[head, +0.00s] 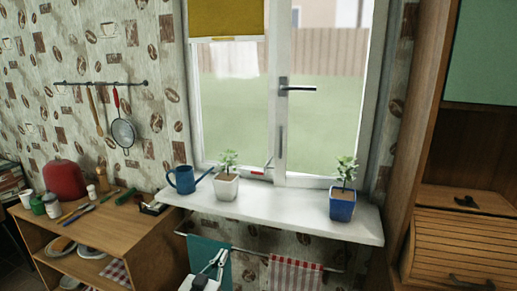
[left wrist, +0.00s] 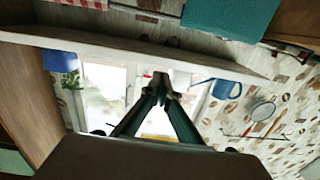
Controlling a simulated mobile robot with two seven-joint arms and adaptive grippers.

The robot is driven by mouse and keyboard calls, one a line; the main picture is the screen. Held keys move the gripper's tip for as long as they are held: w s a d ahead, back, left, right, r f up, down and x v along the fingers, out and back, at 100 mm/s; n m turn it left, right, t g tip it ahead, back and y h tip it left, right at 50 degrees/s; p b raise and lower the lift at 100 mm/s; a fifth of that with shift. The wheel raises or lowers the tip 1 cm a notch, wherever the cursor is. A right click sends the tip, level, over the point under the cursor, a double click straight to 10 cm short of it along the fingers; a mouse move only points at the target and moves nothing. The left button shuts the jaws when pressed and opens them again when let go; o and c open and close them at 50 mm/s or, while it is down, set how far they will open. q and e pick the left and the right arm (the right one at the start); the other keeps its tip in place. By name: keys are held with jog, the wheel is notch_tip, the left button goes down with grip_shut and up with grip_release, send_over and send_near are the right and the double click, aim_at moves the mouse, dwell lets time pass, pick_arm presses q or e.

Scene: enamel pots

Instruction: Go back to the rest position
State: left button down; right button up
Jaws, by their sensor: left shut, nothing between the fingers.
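My left gripper (head: 220,255) is at the bottom of the head view, in front of the teal towel and below the white windowsill (head: 283,218). It is shut and empty. In the left wrist view, which is upside down, its fingers (left wrist: 159,82) meet at their tips, with the window behind them. My right gripper is in neither view.
A blue watering can (head: 183,180), a plant in a white pot (head: 226,188) and a plant in a blue pot (head: 342,206) stand on the sill. A teal towel (head: 205,251) and a checked towel (head: 293,275) hang below. A wooden shelf unit (head: 120,231) stands left.

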pick_arm(q)
jog(key=s+a+f+g, duration=0.2)
jog(key=s+f, duration=0.4)
jog(key=s, duration=0.5)
jog(key=s+a+f+g+y, duration=0.1)
jog(key=s+f, duration=0.5)
jog(key=s, duration=0.6)
jog(key=s+a+f+m+g+y, duration=0.1)
jog(key=s+a+f+g, duration=0.2)
jog(key=s, duration=0.9)
notch_tip(320, 180, down, 4)
jog(key=a, duration=0.2)
jog(key=shift+s+a, duration=0.15)
jog(key=shift+a, duration=0.2)
